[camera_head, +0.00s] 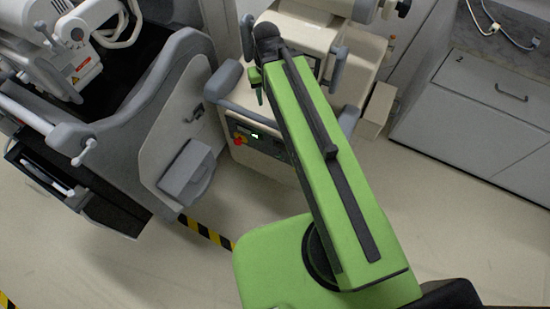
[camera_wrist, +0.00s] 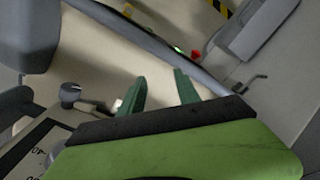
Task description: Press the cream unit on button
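The cream unit (camera_head: 255,100) stands at centre in the head view, partly hidden behind my green arm. Its front panel (camera_head: 262,137) bears a red knob (camera_head: 239,141) and a small green light (camera_head: 255,136). In the wrist view the cream unit's surface (camera_wrist: 100,58) lies beyond my fingers, with the red knob (camera_wrist: 196,55) and green light (camera_wrist: 178,49) at its far edge. My gripper (camera_wrist: 158,90) is open, its two dark green fingers apart with nothing between them. I cannot tell which part is the on button.
A dark-framed panel with markings (camera_wrist: 35,150) and a grey knob (camera_wrist: 70,93) are at the wrist view's lower left. A grey machine (camera_head: 165,120) stands left and white cabinets (camera_head: 480,115) stand right. Floor (camera_head: 440,220) is clear at lower right. Black-yellow tape (camera_head: 205,232) crosses it.

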